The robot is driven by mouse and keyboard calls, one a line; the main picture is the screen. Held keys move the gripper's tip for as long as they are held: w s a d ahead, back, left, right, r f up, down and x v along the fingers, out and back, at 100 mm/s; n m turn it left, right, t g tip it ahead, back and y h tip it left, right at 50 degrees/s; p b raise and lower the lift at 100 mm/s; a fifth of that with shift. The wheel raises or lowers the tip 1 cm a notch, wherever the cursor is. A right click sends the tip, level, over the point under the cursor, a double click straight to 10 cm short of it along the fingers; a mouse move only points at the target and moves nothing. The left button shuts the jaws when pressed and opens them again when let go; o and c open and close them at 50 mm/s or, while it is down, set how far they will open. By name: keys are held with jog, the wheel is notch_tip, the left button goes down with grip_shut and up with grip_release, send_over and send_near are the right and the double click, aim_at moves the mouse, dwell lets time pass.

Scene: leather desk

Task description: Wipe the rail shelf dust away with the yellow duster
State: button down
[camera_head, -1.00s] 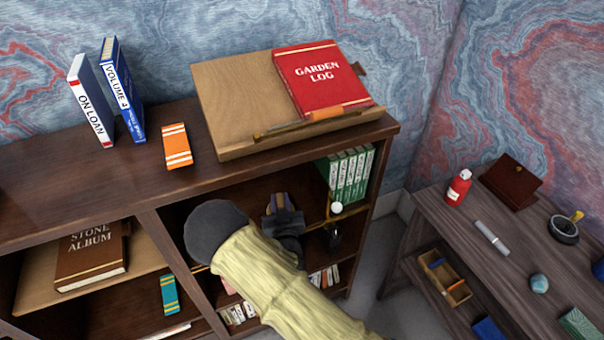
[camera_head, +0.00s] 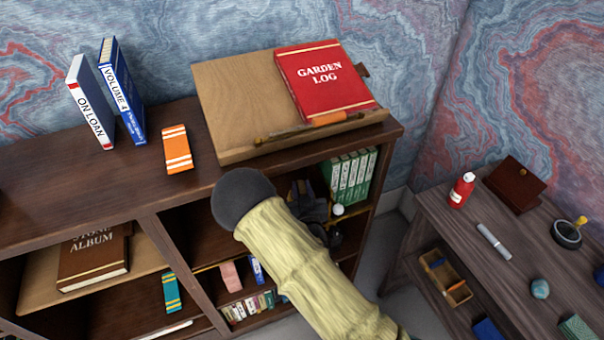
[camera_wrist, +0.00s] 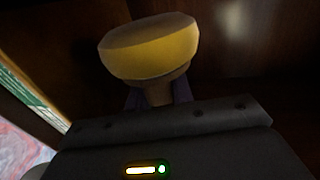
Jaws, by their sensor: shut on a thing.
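My gripper (camera_head: 310,197) reaches into the upper right compartment of the dark bookcase and is shut on the yellow duster. In the wrist view the duster (camera_wrist: 150,52) shows as a round yellow pad on a dark stem, held in front of my gripper (camera_wrist: 158,100). In the head view my arm hides most of it. The rail shelf (camera_head: 203,240) is the dark wooden board in this compartment, partly behind my arm. Green books (camera_head: 349,175) stand at its right end, just right of my gripper. I cannot make out any dust.
A white ball (camera_head: 338,209) shows near the shelf's right front. A sloped stand (camera_head: 228,100) with a red Garden Log (camera_head: 322,78) sits on top. An orange book (camera_head: 176,148) lies left of it. A side desk (camera_head: 450,225) stands at the right.

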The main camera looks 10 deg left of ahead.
jog(key=r, duration=0.1)
jog(key=r+p, duration=0.2)
jog(key=shift+w+d+r, duration=0.1)
jog(key=shift+w+r, duration=0.15)
jog(key=shift+s+a+r+p, duration=0.2)
jog(key=shift+s+r+p, duration=0.1)
jog(key=shift+r, duration=0.3)
jog(key=shift+w+d, duration=0.1)
jog(key=shift+w, duration=0.1)
jog(key=shift+d, duration=0.15)
